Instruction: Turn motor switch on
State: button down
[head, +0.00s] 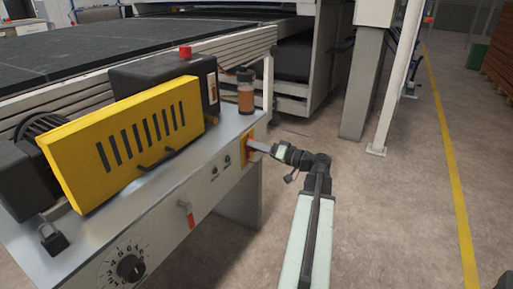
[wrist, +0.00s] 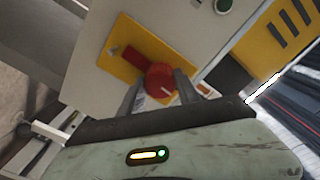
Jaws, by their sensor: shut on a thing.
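The motor switch is a red rotary knob (wrist: 161,80) on a yellow plate (wrist: 118,57), fixed to the machine's pale panel. In the head view the yellow plate (head: 247,153) sits at the right end of the panel. My gripper (wrist: 158,92) is shut on the red knob, with one finger on each side of it. In the head view my gripper (head: 258,147) reaches the plate from the right and hides most of the knob.

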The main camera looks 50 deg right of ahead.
jog(key=m, duration=0.4)
jog(key=shift+m, duration=0.4)
jog(key=m, duration=0.8)
jog(key=shift+m, duration=0.4)
jog(key=shift+s+m, duration=0.1)
jog(key=shift+m, duration=1.7)
jog(key=c, duration=0.9)
grip_release()
jog(key=shift+o, duration=0.2)
jog(key=v, duration=0.7)
jog(key=shift+s, duration=0.4)
